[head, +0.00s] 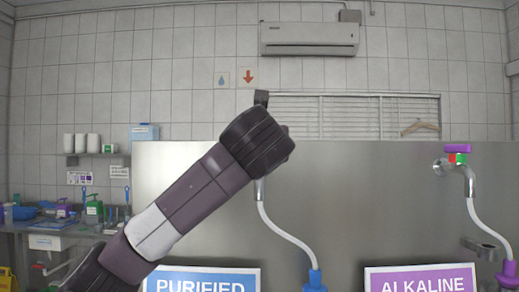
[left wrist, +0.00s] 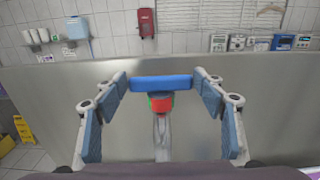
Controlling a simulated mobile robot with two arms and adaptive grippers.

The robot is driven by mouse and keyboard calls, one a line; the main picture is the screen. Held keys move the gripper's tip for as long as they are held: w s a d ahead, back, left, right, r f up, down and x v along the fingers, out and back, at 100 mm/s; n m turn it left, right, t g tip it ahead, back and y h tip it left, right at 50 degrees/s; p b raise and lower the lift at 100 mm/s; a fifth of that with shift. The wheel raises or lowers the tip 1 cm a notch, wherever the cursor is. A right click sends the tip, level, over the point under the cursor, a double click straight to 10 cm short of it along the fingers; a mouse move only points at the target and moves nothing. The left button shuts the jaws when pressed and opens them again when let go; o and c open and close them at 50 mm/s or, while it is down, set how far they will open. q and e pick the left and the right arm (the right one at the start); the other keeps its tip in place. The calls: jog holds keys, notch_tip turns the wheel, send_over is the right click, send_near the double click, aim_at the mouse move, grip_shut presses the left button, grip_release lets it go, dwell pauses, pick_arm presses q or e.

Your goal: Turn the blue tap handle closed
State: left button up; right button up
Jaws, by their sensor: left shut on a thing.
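The blue tap handle (left wrist: 161,83) lies sideways across the top of its tap in the left wrist view. Below it are a red and green marker (left wrist: 158,103) and the metal tap body (left wrist: 161,135). My left gripper (left wrist: 163,80) is shut on the handle, with one finger at each end. In the head view my left arm comes up from the lower left and hides the handle. Only the tap's lower spout (head: 260,190) and its white hose (head: 283,235) show there. My right gripper is in neither view.
A second tap with a purple handle (head: 458,149) stands at the right, with its own white hose. A steel panel (head: 350,200) stands behind the taps. The PURIFIED sign (head: 203,281) and ALKALINE sign (head: 420,279) stand in front. A sink counter is at the left.

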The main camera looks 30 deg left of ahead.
pick_arm(q)
jog(key=o, duration=1.2)
jog(key=shift+f, duration=0.1)
jog(key=shift+c, duration=0.2)
jog(key=v, duration=1.2)
